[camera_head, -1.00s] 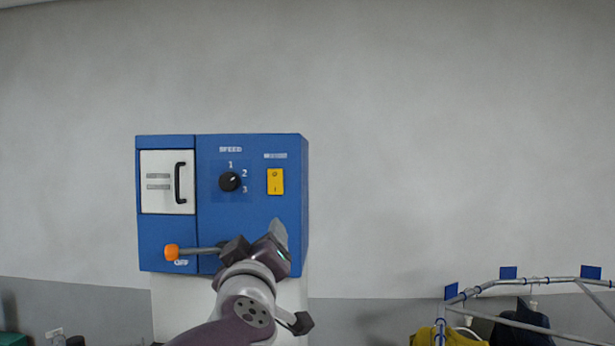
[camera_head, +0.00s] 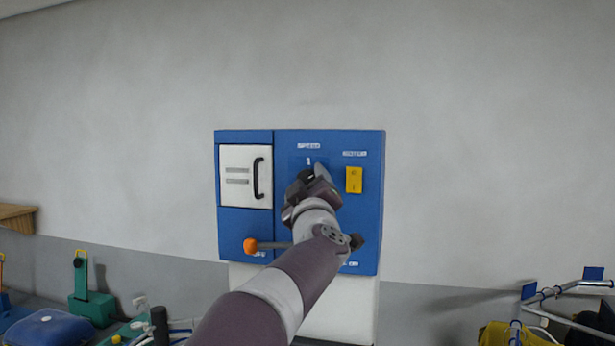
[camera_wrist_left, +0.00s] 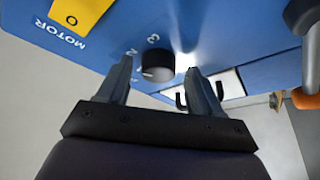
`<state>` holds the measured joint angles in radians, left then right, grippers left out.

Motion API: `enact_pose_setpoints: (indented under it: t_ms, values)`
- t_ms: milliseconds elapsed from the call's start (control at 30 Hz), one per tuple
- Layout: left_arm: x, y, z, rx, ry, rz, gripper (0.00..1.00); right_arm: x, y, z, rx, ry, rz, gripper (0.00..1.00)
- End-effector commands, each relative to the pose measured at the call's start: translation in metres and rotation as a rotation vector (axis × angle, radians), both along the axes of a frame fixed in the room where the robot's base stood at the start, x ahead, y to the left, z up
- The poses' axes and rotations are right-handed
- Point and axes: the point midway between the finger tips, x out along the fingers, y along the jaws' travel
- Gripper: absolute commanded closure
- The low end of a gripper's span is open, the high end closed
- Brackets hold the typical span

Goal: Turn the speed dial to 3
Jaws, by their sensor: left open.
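The speed dial (camera_wrist_left: 158,66) is a round black knob with a white mark, on the blue machine panel. The wrist view shows 2 and 3 printed beside it; the 1 is not clear there. In the head view my left gripper (camera_head: 314,174) is in front of the dial area and covers most of it, including the 2 and 3; the 1 shows above. In the wrist view the left gripper is open, one finger on each side of the dial as seen, with the dial just beyond the tips. I cannot tell whether they touch it. My right gripper is not in view.
A yellow motor switch (camera_head: 354,180) is close right of the gripper. A white door (camera_head: 240,180) with a black handle is left. An orange-tipped lever (camera_head: 251,245) sticks out below, near my arm. A clothes rail (camera_head: 545,295) stands far right.

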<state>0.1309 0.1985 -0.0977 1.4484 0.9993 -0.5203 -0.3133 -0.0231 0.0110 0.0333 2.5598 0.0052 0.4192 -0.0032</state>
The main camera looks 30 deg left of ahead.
Motion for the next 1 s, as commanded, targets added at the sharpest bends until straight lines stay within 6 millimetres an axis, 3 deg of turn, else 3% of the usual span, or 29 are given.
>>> enact_pose_setpoints:
  t_ms: [200, 367, 733, 1000]
  values:
    - [0.000, 0.000, -0.001, 0.000, 0.000, 0.000, 0.38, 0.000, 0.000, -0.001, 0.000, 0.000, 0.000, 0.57]
    - [0.000, 0.000, -0.001, 0.001, 0.000, -0.001, 0.90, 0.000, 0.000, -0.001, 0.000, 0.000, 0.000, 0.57]
    - [0.000, 0.000, -0.002, 0.030, 0.006, -0.001, 0.91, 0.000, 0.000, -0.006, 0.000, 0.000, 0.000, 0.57]
    - [-0.001, 0.002, -0.007, 0.180, 0.040, -0.001, 0.91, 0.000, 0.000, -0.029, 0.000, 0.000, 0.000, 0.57]
